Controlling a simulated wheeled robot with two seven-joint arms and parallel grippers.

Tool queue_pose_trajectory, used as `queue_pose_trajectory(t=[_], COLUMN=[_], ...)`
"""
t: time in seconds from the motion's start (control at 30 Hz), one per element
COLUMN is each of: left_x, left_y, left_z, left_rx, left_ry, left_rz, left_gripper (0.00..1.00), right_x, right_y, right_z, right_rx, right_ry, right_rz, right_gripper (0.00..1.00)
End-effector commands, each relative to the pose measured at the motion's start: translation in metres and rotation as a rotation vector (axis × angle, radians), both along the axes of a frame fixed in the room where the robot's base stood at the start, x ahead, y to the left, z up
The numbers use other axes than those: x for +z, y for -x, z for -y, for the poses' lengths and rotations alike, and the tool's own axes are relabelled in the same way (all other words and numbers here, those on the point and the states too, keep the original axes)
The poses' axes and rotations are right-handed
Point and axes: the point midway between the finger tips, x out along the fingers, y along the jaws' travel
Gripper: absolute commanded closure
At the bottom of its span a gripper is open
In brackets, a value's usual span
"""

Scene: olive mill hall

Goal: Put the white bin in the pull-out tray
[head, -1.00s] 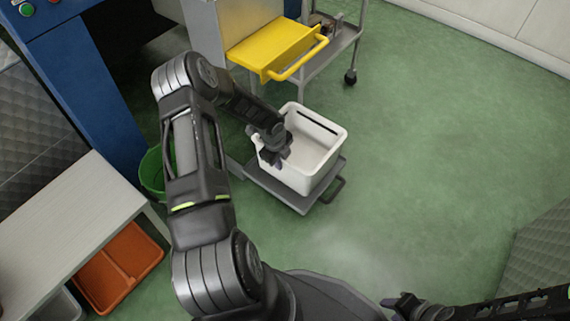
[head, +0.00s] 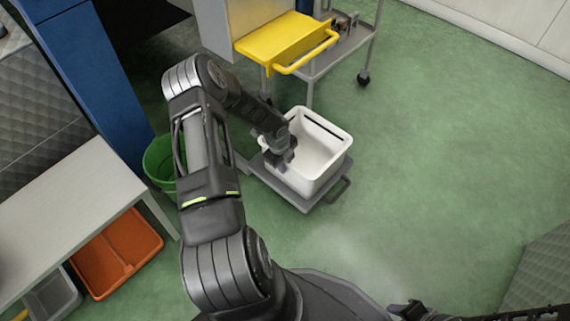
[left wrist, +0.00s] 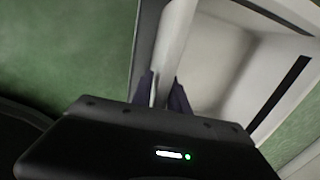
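The white bin (head: 325,135), a deep, open-topped and empty-looking tub with a dark slot in its far wall, is upright over the low grey tray (head: 299,201) with a handle. From above I cannot tell whether its base rests fully on it. My left gripper (head: 280,158) is at the bin's left wall. In the left wrist view its two fingers (left wrist: 163,92) straddle the bin wall (left wrist: 172,45) closely and appear shut on it. My right gripper (head: 408,309) is only partly in view at the bottom edge, away from the bin; its fingers are unclear.
A yellow drawer-like piece (head: 275,40) with a handle juts out behind the bin. A wheeled grey cart (head: 335,60) stands beside it. A green bucket (head: 160,160), a pale table (head: 75,200) and an orange crate (head: 118,258) are at the left. Green floor is free at the right.

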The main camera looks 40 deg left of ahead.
Motion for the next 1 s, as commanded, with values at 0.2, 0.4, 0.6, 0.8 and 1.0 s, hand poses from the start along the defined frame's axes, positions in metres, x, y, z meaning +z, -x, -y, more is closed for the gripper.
queue_pose_trajectory(t=[0.2,0.4,0.6,0.8,1.0], left_x=[0.000,0.001,0.016,0.053,0.094], left_y=[0.000,0.000,0.001,0.007,0.015], left_z=[0.000,0.000,0.000,-0.001,0.000], left_rx=[0.000,0.000,-0.001,0.000,0.000], left_ry=[0.000,0.000,0.000,-0.002,-0.002], left_rz=[0.000,0.000,0.001,0.002,0.002], left_gripper=[0.65,0.65,0.65,0.65,0.65], right_x=[0.000,0.001,0.010,0.030,0.050], right_y=[0.000,0.000,0.001,0.003,0.007], right_z=[0.000,0.000,0.000,0.001,0.001], right_rx=[0.000,0.000,0.001,0.005,0.011], right_ry=[0.000,0.000,0.000,-0.002,-0.004], right_rz=[0.000,0.000,-0.002,-0.010,-0.020], right_gripper=[0.64,0.64,0.64,0.64,0.64])
